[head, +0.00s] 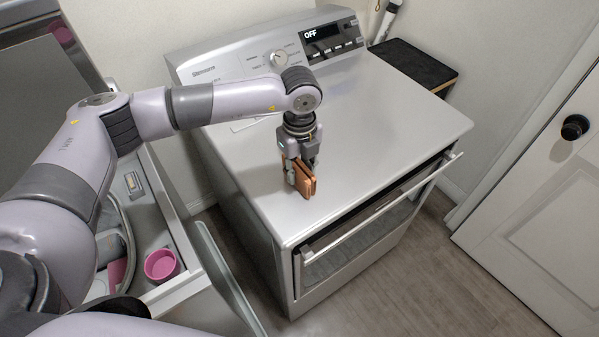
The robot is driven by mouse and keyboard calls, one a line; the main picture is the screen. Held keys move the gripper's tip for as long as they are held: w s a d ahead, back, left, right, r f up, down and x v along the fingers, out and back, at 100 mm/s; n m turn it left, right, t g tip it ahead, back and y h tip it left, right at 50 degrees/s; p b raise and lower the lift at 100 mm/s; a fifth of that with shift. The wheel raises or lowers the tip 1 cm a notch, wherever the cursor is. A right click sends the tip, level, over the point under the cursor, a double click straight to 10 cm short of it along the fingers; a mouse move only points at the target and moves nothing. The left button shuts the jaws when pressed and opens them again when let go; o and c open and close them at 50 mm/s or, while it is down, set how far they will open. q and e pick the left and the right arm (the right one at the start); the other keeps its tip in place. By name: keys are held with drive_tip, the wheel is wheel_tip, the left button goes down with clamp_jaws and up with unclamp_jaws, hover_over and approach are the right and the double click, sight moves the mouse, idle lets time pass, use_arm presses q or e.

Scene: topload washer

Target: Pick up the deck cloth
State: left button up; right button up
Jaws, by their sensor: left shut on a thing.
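My left gripper (303,178) reaches down over the top of the silver machine (370,125), near its front left part. It is shut on a small folded orange-brown piece (305,185), which I take to be the deck cloth. The fingers hide part of the piece. It is upright between them, at or just above the top surface; I cannot tell if it touches. My right gripper is not in view.
The machine's panel (325,40) reads OFF. Its front door (380,205) is slightly ajar. At left is an open compartment with a pink cup (161,265). A black-topped stand (415,65) is behind right, and a white door (540,190) is at right. The machine's top is otherwise mostly clear.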

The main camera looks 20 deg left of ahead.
sight(299, 165)
use_arm(q)
drive_tip(key=c, duration=0.4)
wheel_tip(299, 165, up, 20)
drive_tip(key=b, duration=0.4)
drive_tip(key=shift+b, duration=0.35)
drive_tip(key=o, duration=0.4)
drive_tip(key=c, duration=0.4)
drive_tip(key=shift+o, duration=0.2)
